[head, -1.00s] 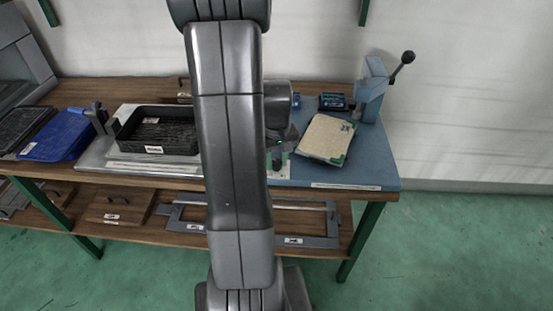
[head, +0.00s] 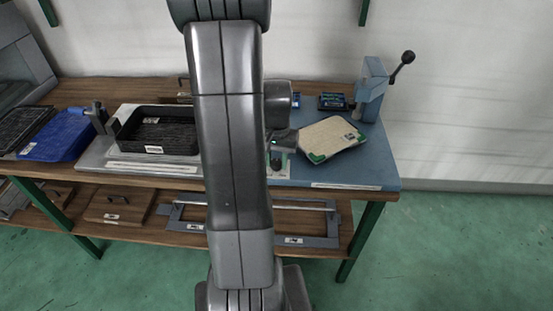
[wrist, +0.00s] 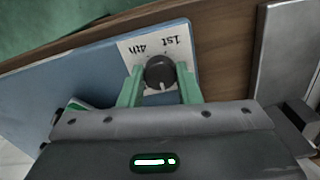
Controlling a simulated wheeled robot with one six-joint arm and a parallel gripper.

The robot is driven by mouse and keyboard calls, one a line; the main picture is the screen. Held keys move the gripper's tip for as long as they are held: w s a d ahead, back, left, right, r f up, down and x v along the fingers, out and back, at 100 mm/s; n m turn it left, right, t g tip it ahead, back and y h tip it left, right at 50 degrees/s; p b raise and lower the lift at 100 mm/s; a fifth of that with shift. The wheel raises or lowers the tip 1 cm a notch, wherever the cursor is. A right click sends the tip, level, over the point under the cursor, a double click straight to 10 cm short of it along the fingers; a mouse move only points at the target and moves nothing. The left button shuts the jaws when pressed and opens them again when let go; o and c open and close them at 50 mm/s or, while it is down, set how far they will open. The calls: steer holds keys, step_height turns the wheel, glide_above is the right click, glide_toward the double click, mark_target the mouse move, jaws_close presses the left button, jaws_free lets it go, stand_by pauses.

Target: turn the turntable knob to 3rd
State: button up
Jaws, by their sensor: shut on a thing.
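The dark round knob (wrist: 158,70) sits on a white label plate (wrist: 128,48) in the wrist view. My gripper (wrist: 160,78) has its two green fingers on either side of it, shut on it. The knob's white pointer line faces the lower edge of the picture. The upside-down marks "4th" and "1st" show beyond the knob; other marks are hidden by my gripper. In the head view the turntable carries a beige square board (head: 332,136) with green corners, lying askew on the blue bench top.
A blue post with a black ball lever (head: 372,88) stands behind the board at the right. A black tray (head: 158,132) on a grey plate and a blue tray (head: 55,135) lie at the left. The bench's front right corner is clear.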

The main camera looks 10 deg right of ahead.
mark_target(276, 162)
steer(key=m, duration=0.6)
steer(key=shift+m, duration=0.3)
steer(key=shift+w, duration=0.1)
stand_by(0.4)
steer(key=o, duration=1)
steer(key=shift+c, duration=0.2)
step_height(276, 162, up, 14)
steer(key=p, duration=0.1)
steer(key=shift+f, duration=0.2)
